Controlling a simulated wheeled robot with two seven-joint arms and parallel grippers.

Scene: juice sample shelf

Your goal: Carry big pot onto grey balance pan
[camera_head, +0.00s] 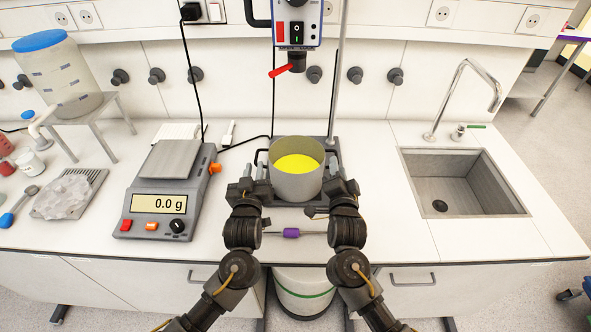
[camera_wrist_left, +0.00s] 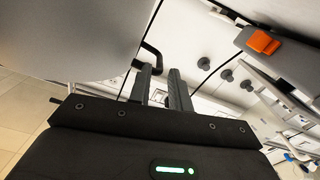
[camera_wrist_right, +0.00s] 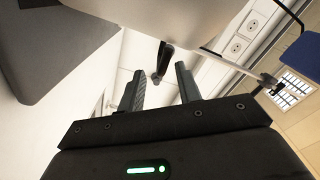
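The big pot (camera_head: 298,184) is a grey metal pot with yellow contents. It stands upright on the dark base of the stand, below the mixer head. Its dark left handle shows in the left wrist view (camera_wrist_left: 151,58), and a dark handle shows in the right wrist view (camera_wrist_right: 163,60). My left gripper (camera_head: 252,184) is at the pot's left side, open; its fingers are close to the handle. My right gripper (camera_head: 338,187) is at the right side, open, with the handle seen between its fingers. The grey balance pan (camera_head: 172,158) is empty, and the display reads 0.0 g.
A purple-gripped rod (camera_head: 291,232) lies in front, between my arms. A sink (camera_head: 462,183) is at right. A white bucket (camera_head: 304,292) stands below the counter edge.

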